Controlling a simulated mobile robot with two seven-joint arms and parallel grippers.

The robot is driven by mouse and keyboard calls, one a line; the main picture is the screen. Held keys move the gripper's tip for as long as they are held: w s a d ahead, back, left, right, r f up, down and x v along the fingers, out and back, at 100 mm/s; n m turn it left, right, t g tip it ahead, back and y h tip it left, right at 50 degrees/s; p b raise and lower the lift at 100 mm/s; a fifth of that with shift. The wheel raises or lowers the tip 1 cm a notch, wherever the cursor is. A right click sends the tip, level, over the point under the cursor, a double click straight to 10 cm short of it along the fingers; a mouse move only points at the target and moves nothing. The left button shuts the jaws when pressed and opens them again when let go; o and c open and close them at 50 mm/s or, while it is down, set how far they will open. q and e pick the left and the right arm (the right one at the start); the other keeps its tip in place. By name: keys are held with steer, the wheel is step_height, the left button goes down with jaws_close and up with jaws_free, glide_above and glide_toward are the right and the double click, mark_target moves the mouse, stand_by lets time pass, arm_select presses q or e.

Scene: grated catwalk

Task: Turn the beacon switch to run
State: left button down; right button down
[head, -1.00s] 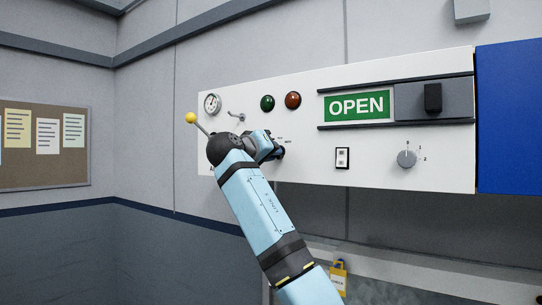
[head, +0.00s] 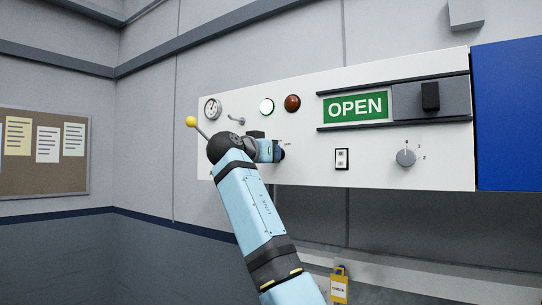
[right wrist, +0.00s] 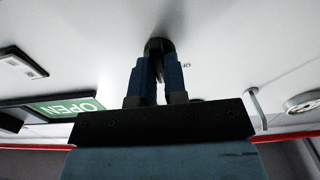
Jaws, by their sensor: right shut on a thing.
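The switch is a black knob (right wrist: 158,44) on the white panel (head: 235,165), with small lettering beside it that I cannot read for sure. In the right wrist view, the two blue fingers of my right gripper (right wrist: 160,68) are shut on the knob, one on each side. In the head view my right gripper (head: 277,152) is at the panel below the lamps, and my own wrist hides most of the knob. My left gripper is not in view.
A gauge (head: 212,109), a small metal hook-like lever (head: 237,120) and a yellow-balled lever (head: 191,122) are close to my wrist. Right of it are a rocker switch (head: 341,159), a grey dial (head: 406,157) and an OPEN sign (head: 356,107) with a sliding cover (head: 408,100).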

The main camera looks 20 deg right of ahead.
stand_by(0.4)
steer(key=c, duration=1.2)
jaws_free()
steer(key=shift+o, duration=0.2)
steer(key=b+v, duration=0.4)
steer(key=v, duration=1)
steer(key=shift+d, duration=0.1)
